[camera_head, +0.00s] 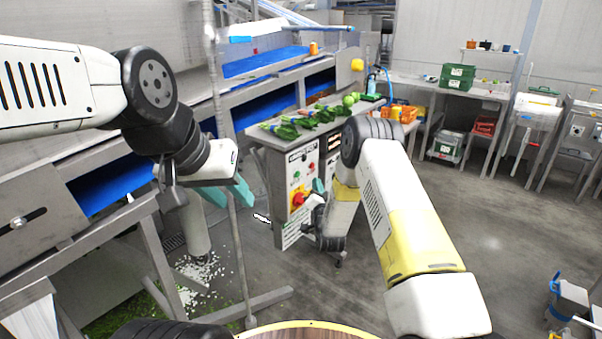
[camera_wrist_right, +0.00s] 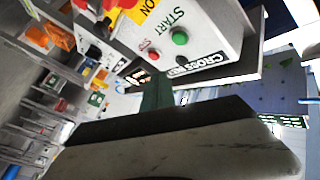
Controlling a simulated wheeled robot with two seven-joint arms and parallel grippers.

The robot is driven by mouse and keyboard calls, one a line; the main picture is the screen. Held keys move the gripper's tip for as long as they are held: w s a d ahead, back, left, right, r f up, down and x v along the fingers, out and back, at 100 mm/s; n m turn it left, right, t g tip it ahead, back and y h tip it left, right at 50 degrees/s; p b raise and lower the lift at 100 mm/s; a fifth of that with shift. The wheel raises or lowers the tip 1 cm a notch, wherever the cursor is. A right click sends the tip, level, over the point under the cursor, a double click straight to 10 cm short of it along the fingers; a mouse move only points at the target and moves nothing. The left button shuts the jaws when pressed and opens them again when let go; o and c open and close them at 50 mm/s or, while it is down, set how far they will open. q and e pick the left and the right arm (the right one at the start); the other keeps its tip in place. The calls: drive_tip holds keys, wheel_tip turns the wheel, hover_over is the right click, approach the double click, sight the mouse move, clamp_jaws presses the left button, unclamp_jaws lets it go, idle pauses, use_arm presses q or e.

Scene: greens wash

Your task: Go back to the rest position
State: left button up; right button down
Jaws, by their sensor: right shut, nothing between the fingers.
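My left gripper (camera_head: 228,194) reaches in from the left, its two teal fingers apart with nothing between them. It hangs in front of an upright metal post, left of the control cabinet. My right arm comes up from the lower right and bends down; its gripper (camera_head: 317,192) is close to the right side of the cabinet front, shut and empty. In the right wrist view its green fingers (camera_wrist_right: 157,94) show just below the cabinet panel; whether they touch the panel is unclear.
The control cabinet (camera_head: 295,230) has buttons and a red-yellow switch; its panel (camera_wrist_right: 215,45) fills the upper wrist view. Leafy greens (camera_head: 287,129) lie on top. An orange crate (camera_head: 402,113) and green crates (camera_head: 457,76) stand behind.

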wheel_tip(320, 180, up, 8)
drive_tip(key=w+d+f+g, duration=0.1)
drive_tip(key=w+d, duration=0.1)
drive_tip(key=s+d+r+n+g, duration=0.2)
drive_tip(key=s+d+r+g, duration=0.1)
drive_tip(key=s+r, duration=0.4)
drive_tip(key=s+d+r+n+g, duration=0.1)
drive_tip(key=s+d+r+g, duration=0.15)
drive_tip(key=s+r, duration=0.45)
drive_tip(key=s+d+r+n+g, duration=0.1)
drive_tip(key=s+d+g, duration=0.1)
drive_tip(key=s, duration=0.9)
drive_tip(key=s+d+r+n+g, duration=0.1)
drive_tip(key=s+g, duration=0.1)
drive_tip(key=s, duration=0.9)
drive_tip(key=s+d+r+n+g, duration=0.1)
drive_tip(key=s+d+g, duration=0.1)
drive_tip(key=s, duration=0.9)
drive_tip(key=shift+s+d+r+g+h, duration=0.15)
drive_tip(key=shift+d+r+g+h, duration=0.15)
drive_tip(key=shift+r+g+h, duration=0.1)
